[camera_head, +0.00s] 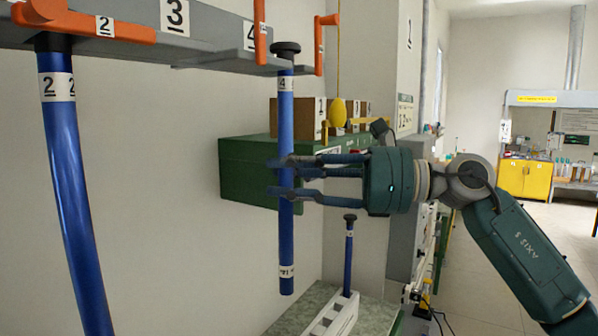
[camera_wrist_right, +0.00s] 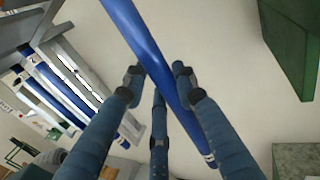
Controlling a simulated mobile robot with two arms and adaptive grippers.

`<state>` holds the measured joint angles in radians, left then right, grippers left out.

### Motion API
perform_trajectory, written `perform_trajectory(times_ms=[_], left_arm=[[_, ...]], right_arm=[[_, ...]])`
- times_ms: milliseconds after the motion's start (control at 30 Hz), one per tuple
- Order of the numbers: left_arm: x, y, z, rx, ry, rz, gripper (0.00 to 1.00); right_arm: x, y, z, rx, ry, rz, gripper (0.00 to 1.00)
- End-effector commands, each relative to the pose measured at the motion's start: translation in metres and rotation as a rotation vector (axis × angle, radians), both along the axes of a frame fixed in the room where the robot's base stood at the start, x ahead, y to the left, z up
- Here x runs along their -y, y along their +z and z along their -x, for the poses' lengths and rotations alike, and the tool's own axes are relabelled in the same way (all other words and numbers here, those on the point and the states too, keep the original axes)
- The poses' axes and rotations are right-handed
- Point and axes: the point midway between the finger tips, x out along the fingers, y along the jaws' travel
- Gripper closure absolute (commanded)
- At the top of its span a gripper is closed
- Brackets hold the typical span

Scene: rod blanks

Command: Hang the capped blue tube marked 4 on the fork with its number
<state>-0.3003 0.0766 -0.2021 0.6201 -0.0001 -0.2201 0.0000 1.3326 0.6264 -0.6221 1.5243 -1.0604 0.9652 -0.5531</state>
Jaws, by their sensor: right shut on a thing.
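The capped blue tube marked 4 (camera_head: 286,120) hangs upright in my right gripper (camera_head: 282,180), which is shut on it around mid-length. Its black cap is at the top, and a white label is near each end. In the right wrist view the tube (camera_wrist_right: 146,45) runs between the fingers (camera_wrist_right: 158,85). The orange fork by the number 4 plate (camera_head: 250,36) has one prong (camera_head: 261,32) left of the cap and one (camera_head: 319,45) right of it in the head view. I cannot tell whether the tube is inside the fork's gap. My left gripper is out of view.
A blue tube marked 2 (camera_head: 72,180) hangs from the orange fork 2 (camera_head: 120,32) at left. Another capped blue tube (camera_head: 348,262) stands in a pale rack (camera_head: 335,318) below. A green box (camera_head: 245,170) is on the wall behind my gripper, with brown boxes above.

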Motion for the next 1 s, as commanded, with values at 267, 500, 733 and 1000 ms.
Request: perform_trajectory(times_ms=[267, 500, 733, 1000], left_arm=[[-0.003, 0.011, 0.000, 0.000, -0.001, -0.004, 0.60], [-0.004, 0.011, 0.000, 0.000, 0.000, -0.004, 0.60], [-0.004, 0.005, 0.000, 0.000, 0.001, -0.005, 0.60], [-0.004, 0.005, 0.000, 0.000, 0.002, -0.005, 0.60]], right_arm=[[-0.016, 0.002, -0.012, -0.001, 0.001, -0.001, 0.99], [-0.026, -0.004, -0.019, -0.001, 0.000, 0.000, 0.99], [-0.026, -0.011, -0.019, 0.001, 0.000, -0.001, 0.99], [-0.026, -0.012, -0.019, 0.001, 0.000, -0.001, 0.99]])
